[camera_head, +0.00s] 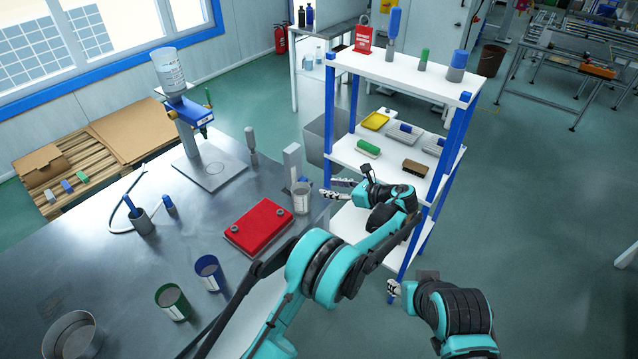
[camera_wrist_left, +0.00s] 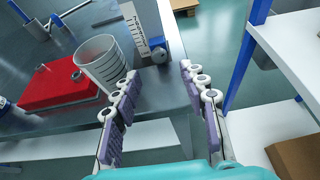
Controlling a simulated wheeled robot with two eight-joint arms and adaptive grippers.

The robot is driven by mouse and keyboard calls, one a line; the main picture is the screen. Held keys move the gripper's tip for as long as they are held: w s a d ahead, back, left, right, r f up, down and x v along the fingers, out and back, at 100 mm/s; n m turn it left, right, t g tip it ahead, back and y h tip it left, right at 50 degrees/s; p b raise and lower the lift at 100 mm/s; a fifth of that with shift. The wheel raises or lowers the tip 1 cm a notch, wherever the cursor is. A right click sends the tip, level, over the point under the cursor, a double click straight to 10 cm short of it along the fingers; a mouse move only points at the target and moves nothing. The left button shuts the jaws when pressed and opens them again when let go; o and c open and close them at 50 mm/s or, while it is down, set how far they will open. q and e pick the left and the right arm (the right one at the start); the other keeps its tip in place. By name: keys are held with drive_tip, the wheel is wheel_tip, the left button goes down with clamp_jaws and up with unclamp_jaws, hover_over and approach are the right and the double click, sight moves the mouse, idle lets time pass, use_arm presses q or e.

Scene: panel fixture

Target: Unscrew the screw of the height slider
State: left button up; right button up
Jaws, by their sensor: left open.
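The height slider is a white upright post (camera_head: 292,160) with a printed scale, at the table's right edge; it also shows in the left wrist view (camera_wrist_left: 143,28). A small grey-blue round part (camera_wrist_left: 160,51), which looks like its screw, sits low on the post's side. My left gripper (camera_head: 328,188) is open and empty, just right of the post and beyond the table edge. In the left wrist view its fingers (camera_wrist_left: 158,73) are spread, with the round part ahead between the tips and apart from them. My right gripper (camera_head: 393,288) shows only partly, low at centre right.
A grey cup (camera_head: 302,197) stands beside the post, close to my left gripper. A red box (camera_head: 259,228) lies left of it. A white shelf unit (camera_head: 400,72) with blue posts stands close on the right. Blue and green cups (camera_head: 172,302) stand nearer on the table.

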sight(311, 185)
use_arm(q)
drive_tip(key=b+x, duration=0.2)
drive_tip(key=x, duration=0.5)
drive_tip(key=shift+a+f+b, duration=0.1)
drive_tip(key=shift+f+b, duration=0.1)
drive_tip(key=shift+b, duration=0.15)
drive_tip(key=shift+w+a+f, duration=0.1)
drive_tip(key=shift+w+a, duration=0.15)
drive_tip(key=shift+a, duration=0.05)
clamp_jaws()
